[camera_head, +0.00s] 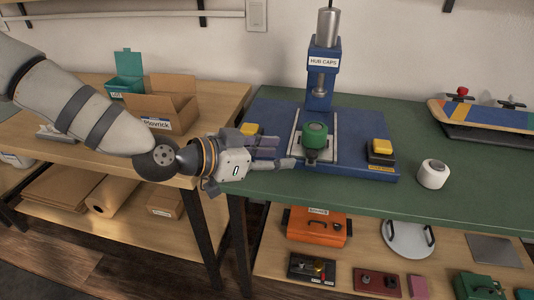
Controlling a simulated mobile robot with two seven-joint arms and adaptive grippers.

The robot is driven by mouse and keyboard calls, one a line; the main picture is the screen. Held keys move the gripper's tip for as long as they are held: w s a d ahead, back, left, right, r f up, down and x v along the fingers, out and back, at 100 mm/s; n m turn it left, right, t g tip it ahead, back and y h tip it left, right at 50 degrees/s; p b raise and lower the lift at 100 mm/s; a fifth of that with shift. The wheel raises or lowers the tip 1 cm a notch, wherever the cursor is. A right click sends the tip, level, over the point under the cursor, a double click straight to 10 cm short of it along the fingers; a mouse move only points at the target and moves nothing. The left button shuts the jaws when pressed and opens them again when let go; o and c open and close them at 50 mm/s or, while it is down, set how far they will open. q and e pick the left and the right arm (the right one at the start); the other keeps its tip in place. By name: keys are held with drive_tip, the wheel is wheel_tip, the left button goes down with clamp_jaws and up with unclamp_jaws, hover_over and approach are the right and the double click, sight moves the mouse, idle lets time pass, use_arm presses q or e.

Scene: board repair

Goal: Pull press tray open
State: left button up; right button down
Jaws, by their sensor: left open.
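The blue press (321,75), labelled HUB CAPS, stands on the green bench top with its ram above a wide blue base. The light grey press tray (326,148) lies on the base and carries a green round part (314,136). A small dark piece at the tray's front, below the green part, may be its handle. My left gripper (282,153) comes in from the left, low over the base's front left. Its fingers are open and point right toward the tray's front, with no object between them. Its wrist partly hides the base's left side. My right gripper is out of view.
Yellow-topped blocks (380,148) sit at the base's right and left. A white roll (433,174) stands right of the press, and a striped skateboard deck (488,118) lies farther right. An open cardboard box (163,105) stands on the left wooden table. The bench's front edge runs below my gripper.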

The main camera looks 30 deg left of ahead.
use_arm(q)
drive_tip(key=shift+v, duration=1.65)
drive_tip(key=s+d+f+n+g+y+p, duration=0.1)
drive_tip(key=s+f+n+g+y+p, duration=0.2)
drive_tip(key=s+f+g, duration=1)
drive_tip(key=s+f+n+y, duration=0.1)
drive_tip(key=s+f, duration=0.3)
drive_tip(key=s, duration=0.4)
drive_tip(key=s+f+n+y, duration=0.1)
drive_tip(key=s+f, duration=0.3)
drive_tip(key=s, duration=0.4)
drive_tip(key=s+f+n+g+y, duration=0.1)
drive_tip(key=s+f, duration=0.3)
drive_tip(key=s, duration=0.5)
drive_tip(key=shift+a, duration=0.45)
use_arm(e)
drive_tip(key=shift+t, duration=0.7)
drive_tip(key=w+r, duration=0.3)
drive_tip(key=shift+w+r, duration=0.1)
use_arm(q)
drive_tip(key=shift+w+f, duration=0.1)
